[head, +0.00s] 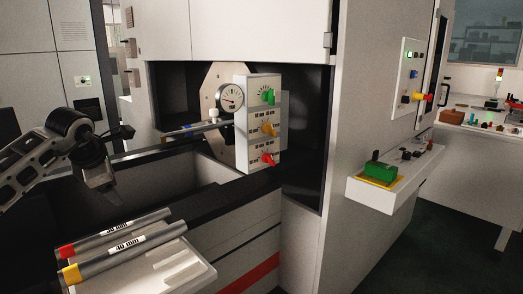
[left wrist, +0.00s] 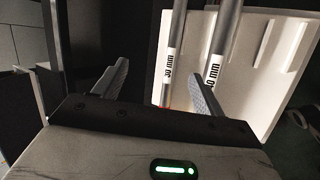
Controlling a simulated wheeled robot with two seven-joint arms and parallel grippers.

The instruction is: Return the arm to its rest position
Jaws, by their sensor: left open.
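My left arm comes in from the left in the head view, with its left gripper (head: 100,182) hanging above the black ledge. In the left wrist view the two fingers of the left gripper (left wrist: 157,70) are spread apart with nothing held between them. Beyond the fingers lie two grey rods on a white tray (left wrist: 283,60). The red-ended rod (head: 88,243) is labelled 30 mm; the yellow-ended rod (head: 100,265) is labelled 40 mm. The gripper is apart from both rods. My right gripper is in neither view.
A white shelf (head: 385,192) with a green block (head: 380,171) juts out at right. Dark floor lies right of the machine.

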